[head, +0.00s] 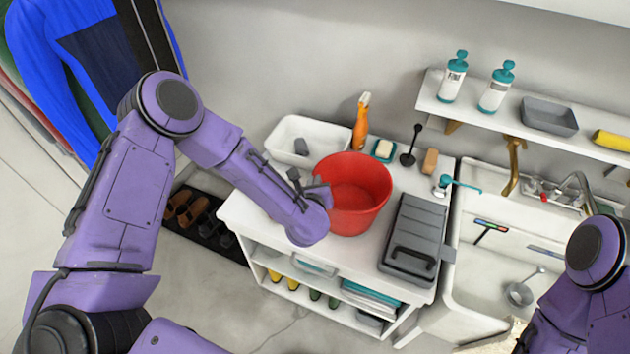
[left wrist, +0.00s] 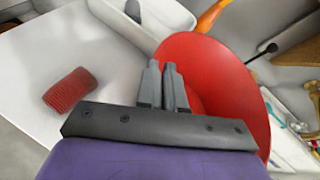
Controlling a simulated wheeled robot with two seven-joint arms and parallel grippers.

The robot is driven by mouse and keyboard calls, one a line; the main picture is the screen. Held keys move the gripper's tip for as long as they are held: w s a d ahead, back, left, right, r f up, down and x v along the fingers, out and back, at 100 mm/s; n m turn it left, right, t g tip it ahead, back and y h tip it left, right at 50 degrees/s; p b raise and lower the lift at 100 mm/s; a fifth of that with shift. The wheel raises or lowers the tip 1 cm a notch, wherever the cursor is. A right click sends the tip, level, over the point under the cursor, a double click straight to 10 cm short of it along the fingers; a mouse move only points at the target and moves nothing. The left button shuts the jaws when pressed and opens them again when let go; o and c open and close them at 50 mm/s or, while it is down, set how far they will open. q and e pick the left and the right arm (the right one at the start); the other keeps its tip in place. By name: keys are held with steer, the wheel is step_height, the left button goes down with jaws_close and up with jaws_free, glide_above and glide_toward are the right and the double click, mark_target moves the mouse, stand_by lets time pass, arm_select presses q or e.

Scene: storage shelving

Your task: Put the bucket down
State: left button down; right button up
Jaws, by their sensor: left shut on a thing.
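The red bucket (head: 352,205) is upright at the middle of the white cabinet top (head: 255,218). I cannot tell whether its base touches the top or hangs just above it. My left gripper (head: 318,192) is at the bucket's left side, shut on its rim. In the left wrist view the two grey fingers (left wrist: 162,82) are close together at the edge of the bucket (left wrist: 225,75). My right arm shows at the lower right, but its gripper is out of the picture.
A white basin (head: 285,150), an orange spray bottle (head: 361,122) and a soap dish (head: 383,150) stand behind the bucket. A grey case (head: 415,235) is close on its right. A red ribbed object (left wrist: 70,92) lies on the top. The sink (head: 480,275) is farther right.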

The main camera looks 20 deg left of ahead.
arm_select(q)
steer(key=c, duration=1.3)
jaws_free()
steer(key=shift+s, duration=0.1)
steer(key=shift+o, duration=0.2)
steer(key=shift+r, duration=0.1)
steer(key=shift+s+d, duration=0.1)
